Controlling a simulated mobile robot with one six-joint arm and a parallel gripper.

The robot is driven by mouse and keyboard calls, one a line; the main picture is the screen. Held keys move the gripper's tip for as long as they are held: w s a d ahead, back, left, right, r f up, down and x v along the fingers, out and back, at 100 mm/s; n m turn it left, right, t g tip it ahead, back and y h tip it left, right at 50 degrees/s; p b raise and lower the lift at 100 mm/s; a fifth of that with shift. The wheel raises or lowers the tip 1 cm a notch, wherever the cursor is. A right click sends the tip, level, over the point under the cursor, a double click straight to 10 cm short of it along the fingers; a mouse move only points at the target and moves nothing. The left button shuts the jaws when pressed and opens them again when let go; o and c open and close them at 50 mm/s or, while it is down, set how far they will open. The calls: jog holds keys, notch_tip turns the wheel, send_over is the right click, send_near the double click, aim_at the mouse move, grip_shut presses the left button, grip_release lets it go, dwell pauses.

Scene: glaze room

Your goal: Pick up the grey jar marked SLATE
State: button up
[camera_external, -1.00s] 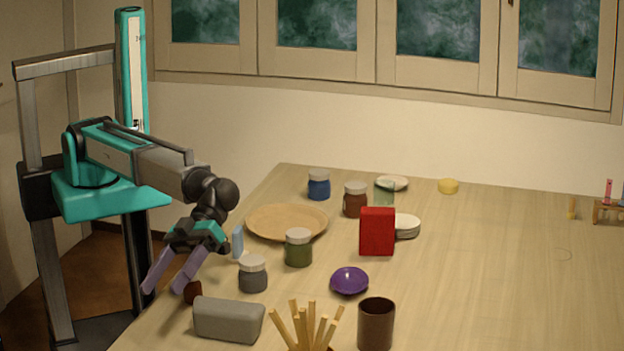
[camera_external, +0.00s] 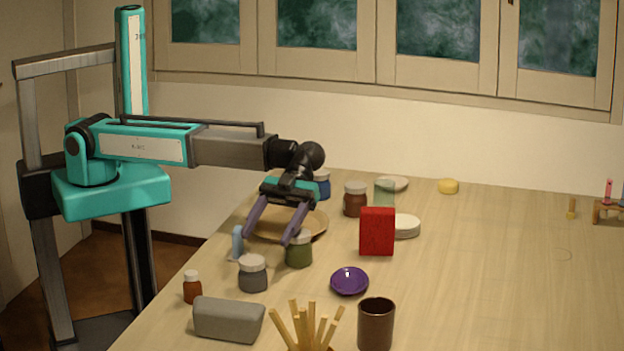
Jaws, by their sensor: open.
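The grey jar (camera_external: 252,276) has a pale lid and stands upright on the table, left of centre. Its SLATE marking is too small to read. My gripper (camera_external: 268,240) is open and empty, with two purple fingers pointing down. In the picture the fingers are above the grey jar and overlap the wooden plate (camera_external: 312,232). One fingertip lies just above the lid of the green jar (camera_external: 298,252); I cannot tell whether they touch. No finger is around the grey jar.
A small brown bottle (camera_external: 192,288), a grey block (camera_external: 229,320) and a light blue object (camera_external: 237,242) surround the grey jar. A purple bowl (camera_external: 349,281), red box (camera_external: 377,232), brown cup (camera_external: 375,324) and wooden sticks (camera_external: 310,327) stand rightward. The table's right side is mostly clear.

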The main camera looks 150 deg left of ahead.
aim_at(253, 260)
jog(key=shift+s+a, duration=0.25)
jog(key=shift+a, duration=0.1)
jog(key=shift+d+f, duration=0.1)
jog(key=p+x, duration=0.2)
jog(key=x, duration=0.5)
jog(key=shift+w, duration=0.1)
jog(key=shift+w+d+f, duration=0.3)
jog(key=shift+w+d, duration=0.1)
jog(key=shift+d, duration=0.1)
jog(key=shift+p+x, duration=0.8)
jog(key=shift+p, duration=0.05)
jog(key=shift+p+x, duration=0.8)
jog(key=shift+x, duration=1)
